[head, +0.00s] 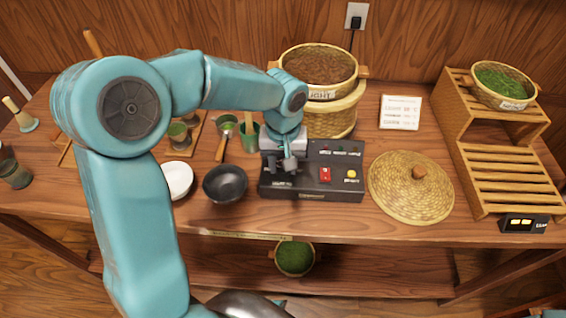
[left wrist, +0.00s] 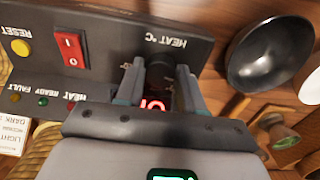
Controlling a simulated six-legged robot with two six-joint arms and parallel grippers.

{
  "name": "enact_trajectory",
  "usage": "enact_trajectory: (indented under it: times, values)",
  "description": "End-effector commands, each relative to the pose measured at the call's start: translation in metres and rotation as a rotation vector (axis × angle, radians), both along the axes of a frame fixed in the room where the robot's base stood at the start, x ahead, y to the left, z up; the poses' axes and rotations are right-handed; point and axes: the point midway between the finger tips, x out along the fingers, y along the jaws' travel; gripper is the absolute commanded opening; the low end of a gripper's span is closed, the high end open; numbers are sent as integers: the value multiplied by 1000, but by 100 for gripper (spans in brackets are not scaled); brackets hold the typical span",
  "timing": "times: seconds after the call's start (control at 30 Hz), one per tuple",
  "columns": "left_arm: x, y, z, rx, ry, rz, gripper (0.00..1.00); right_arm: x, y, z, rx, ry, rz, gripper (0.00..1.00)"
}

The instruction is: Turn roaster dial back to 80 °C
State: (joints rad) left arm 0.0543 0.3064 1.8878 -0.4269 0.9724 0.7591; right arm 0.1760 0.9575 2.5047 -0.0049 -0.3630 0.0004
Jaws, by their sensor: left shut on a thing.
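The black roaster control box (head: 320,188) stands on the table below the tea baskets, with a red switch (head: 325,174) and a yellow reset button (head: 352,174). My left gripper (head: 284,166) is over the left part of its top. In the left wrist view the fingers of my left gripper (left wrist: 160,76) are closed around the black heat dial (left wrist: 158,66), beside the "HEAT °C" label. A red lit display (left wrist: 154,104) shows between the fingers, partly covered, so its full reading is hidden. The dial's pointer cannot be made out. My right gripper is not in view.
A dark bowl (head: 225,184) and a white bowl (head: 177,180) stand left of the box. A woven lid (head: 411,188) lies to its right, near a slatted wooden rack (head: 500,165). A basket of brown tea (head: 318,66) sits behind, with a printed card (head: 400,112) to its right.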

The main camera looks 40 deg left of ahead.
Motion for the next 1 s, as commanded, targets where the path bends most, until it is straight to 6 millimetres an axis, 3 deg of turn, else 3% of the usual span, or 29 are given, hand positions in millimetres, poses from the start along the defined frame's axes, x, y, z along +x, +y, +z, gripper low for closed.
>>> enact_trajectory:
  times: [0.13,0.17,0.2,0.23,0.5,0.63,0.77,1.0]
  values:
    - [2,1,1,1,-7,1,7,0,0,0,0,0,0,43]
    - [2,1,1,1,-7,1,44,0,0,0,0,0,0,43]
    - [1,1,1,1,-5,1,57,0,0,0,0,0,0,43]
    - [1,1,1,1,-5,1,63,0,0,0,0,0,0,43]
    - [1,0,1,0,-2,0,63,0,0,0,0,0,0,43]
    - [1,0,10,1,-3,0,63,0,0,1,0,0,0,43]
    - [1,0,36,1,-8,-1,63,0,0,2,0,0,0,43]
    - [2,0,102,1,-9,0,63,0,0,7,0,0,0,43]
